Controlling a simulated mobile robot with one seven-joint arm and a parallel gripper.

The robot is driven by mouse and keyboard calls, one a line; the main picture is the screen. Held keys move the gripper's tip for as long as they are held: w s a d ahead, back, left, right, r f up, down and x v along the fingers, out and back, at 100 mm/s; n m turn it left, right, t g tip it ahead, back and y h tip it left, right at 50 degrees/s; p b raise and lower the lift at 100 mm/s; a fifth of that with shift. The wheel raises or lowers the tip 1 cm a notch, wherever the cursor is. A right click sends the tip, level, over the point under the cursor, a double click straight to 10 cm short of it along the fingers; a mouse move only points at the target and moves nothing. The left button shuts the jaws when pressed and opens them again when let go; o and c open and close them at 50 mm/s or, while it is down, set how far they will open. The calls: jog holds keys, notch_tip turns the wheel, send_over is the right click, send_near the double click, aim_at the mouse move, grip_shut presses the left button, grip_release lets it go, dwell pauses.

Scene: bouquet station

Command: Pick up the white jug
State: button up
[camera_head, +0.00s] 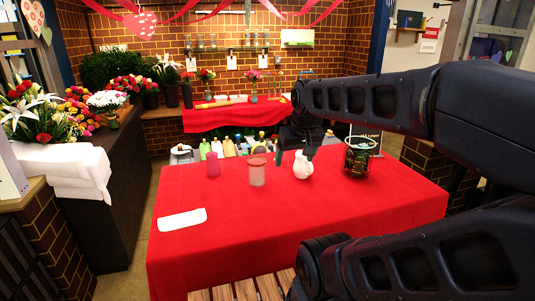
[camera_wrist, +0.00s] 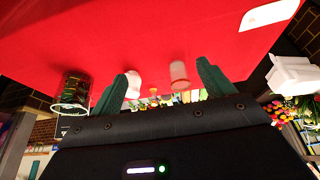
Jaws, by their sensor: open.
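The white jug (camera_head: 303,167) stands upright on the red-covered table (camera_head: 290,225), toward the back edge. My gripper (camera_head: 294,153) is above and just behind or over the jug in the head view; the exact gap is hard to judge. In the wrist view, which is turned over, the two green fingers of my gripper (camera_wrist: 162,88) are spread wide with nothing between their tips. The jug (camera_wrist: 134,84) shows beside the left finger there, partly hidden by it.
A frosted jar with a reddish rim (camera_head: 257,173) stands left of the jug, and a pink bottle (camera_head: 212,165) farther left. A dark glass container (camera_head: 357,158) stands to the right. A white flat piece (camera_head: 182,219) lies front left. The table's front middle is clear.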

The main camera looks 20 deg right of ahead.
jog(key=w+d+f+n+g+h, duration=0.3)
jog(key=w+d+f+n+h, duration=0.2)
jog(key=d, duration=0.2)
jog(key=n+t+h, duration=0.6)
jog(key=n, duration=1.6)
send_near(302, 167)
jog(key=w+f, duration=0.1)
jog(key=w+d+f, duration=0.1)
jog(key=shift+w, duration=0.3)
jog(key=shift+w+d+f, duration=0.15)
jog(key=shift+f, duration=0.1)
jog(key=shift+x, duration=5.2)
jog(key=shift+w+r, duration=0.1)
jog(key=shift+r, duration=0.1)
jog(key=c, duration=1)
